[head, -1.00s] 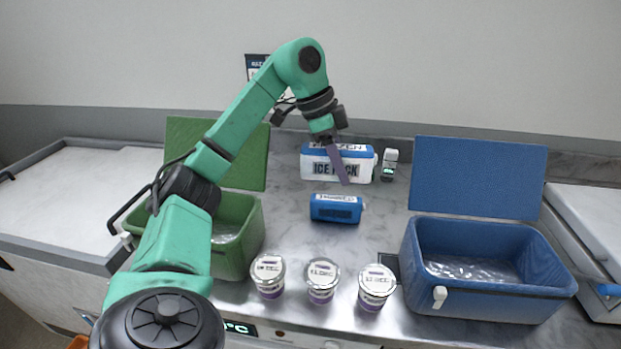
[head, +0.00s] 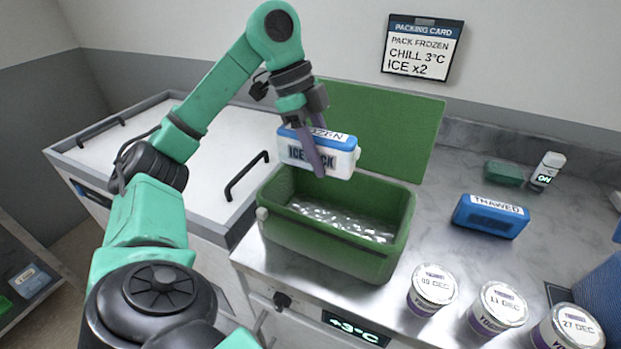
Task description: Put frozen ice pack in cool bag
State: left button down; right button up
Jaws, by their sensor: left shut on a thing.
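My left gripper (head: 318,158) is shut on the ice pack (head: 342,162), a white block with a blue top, labelled "ICE PACK" and, partly hidden by a finger, "FROZEN". It holds the pack above the open green cool bag (head: 320,249), near its back. The bag's lid (head: 385,125) stands raised behind it, and a silvery lining shows inside. The edge of a blue cool bag (head: 603,300) shows at the far right. My right gripper is out of view.
A blue pack labelled "THAWED" (head: 490,216) lies on the counter. Yogurt cups (head: 432,288) stand along the front right. A small green block (head: 503,173) and a white device reading "ON" (head: 546,170) are behind. A wall card (head: 421,50) reads "CHILL 3°C, ICE x2".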

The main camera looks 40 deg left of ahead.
pick_arm(q)
jog(key=f+b, duration=0.4)
jog(key=f, duration=0.7)
jog(key=shift+a+f+b, duration=0.1)
jog(key=shift+a+b, duration=0.1)
jog(key=shift+b, duration=0.15)
jog(key=shift+f, duration=0.35)
jog(key=f+b, duration=0.1)
jog(key=f, duration=0.1)
jog(key=f+b, duration=0.1)
jog(key=shift+d+f+b, duration=0.2)
jog(key=shift+f+b, duration=0.1)
jog(key=shift+f, duration=0.1)
jog(key=shift+w+a+r, duration=0.1)
jog(key=shift+r, duration=0.05)
jog(key=c, duration=0.8)
grip_release()
jog(key=shift+f, duration=0.2)
jog(key=o, duration=0.4)
jog(key=shift+r, duration=0.1)
jog(key=shift+o, duration=0.2)
